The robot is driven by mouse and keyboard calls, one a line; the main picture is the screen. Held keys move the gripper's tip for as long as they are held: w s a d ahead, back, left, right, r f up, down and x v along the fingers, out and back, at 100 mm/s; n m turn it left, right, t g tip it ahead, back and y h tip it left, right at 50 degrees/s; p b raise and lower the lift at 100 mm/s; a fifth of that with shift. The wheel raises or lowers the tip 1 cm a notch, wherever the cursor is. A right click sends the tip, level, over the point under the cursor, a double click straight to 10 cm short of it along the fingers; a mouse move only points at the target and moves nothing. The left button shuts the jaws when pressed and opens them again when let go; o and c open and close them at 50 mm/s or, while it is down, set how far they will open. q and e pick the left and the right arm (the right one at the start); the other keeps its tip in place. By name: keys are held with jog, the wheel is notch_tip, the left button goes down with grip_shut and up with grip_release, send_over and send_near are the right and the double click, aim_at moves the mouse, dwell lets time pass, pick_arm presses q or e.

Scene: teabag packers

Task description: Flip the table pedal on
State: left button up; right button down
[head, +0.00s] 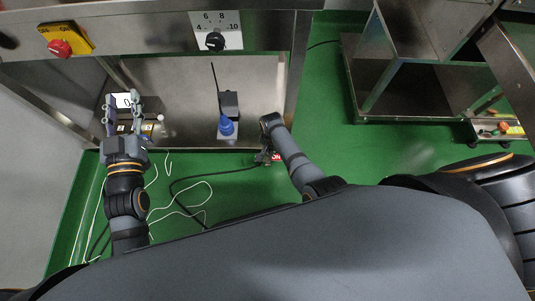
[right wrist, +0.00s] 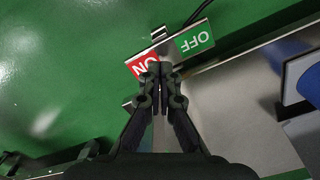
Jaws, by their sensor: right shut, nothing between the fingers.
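The table pedal is a metal plate with a red ON label and a green OFF label. In the right wrist view the pedal (right wrist: 195,41) lies across the upper middle, and the fingertips partly cover the ON label. In the head view only a bit of the pedal's red label (head: 277,157) shows beside my right gripper (head: 264,157). My right gripper (right wrist: 160,72) is shut and empty, its tips over the ON end; I cannot tell if they touch it. My left gripper (head: 122,103) is open and empty, over the metal table at the left.
The metal table (head: 180,85) bears a blue-and-black device (head: 227,127) and a small display (head: 122,100). A red button (head: 60,48) and a dial (head: 215,41) sit on the panel behind. Cables (head: 190,195) lie on the green floor. A metal frame (head: 400,115) stands at right.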

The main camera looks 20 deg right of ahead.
notch_tip(320, 180, up, 4)
jog(key=p, duration=0.4)
dwell(0.4)
